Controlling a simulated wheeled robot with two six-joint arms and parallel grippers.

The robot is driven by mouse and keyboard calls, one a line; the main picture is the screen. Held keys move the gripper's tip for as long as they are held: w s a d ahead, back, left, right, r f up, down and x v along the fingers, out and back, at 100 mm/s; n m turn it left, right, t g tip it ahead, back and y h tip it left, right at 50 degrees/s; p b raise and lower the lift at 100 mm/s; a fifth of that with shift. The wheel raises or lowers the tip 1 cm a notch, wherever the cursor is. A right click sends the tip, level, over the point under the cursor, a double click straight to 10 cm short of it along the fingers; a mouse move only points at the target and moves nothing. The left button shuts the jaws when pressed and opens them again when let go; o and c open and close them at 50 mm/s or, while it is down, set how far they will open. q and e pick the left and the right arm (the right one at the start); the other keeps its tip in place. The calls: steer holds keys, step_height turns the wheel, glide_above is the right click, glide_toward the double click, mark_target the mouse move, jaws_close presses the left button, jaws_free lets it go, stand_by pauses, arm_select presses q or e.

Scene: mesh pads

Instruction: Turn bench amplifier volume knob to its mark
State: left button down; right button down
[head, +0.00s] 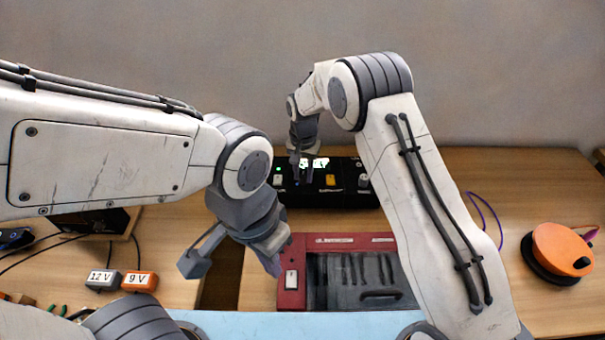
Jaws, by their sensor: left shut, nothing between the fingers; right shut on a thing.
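The bench amplifier appears to be the black unit (345,196) at the back of the bench, with a green light, a lit display and several knobs or switches along its top. My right gripper (302,170) reaches down onto its left half, beside the display, and is shut on what seems to be the volume knob. The fingers hide that knob, and its mark cannot be made out.
A red-framed unit (292,298) with a dark slotted inside lies in front of the amplifier. Blocks marked 12 V (103,280) and 9 V (139,281) sit at left. An orange disc (562,249) on a black base is at right. Cables run on both sides.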

mark_target(303, 176)
steer(key=shift+m, duration=0.8)
steer(key=c, duration=0.6)
jaws_free()
steer(key=shift+r, duration=0.55)
step_height(303, 176, up, 10)
steer(key=shift+f+b, duration=0.25)
steer(key=shift+b, duration=0.75)
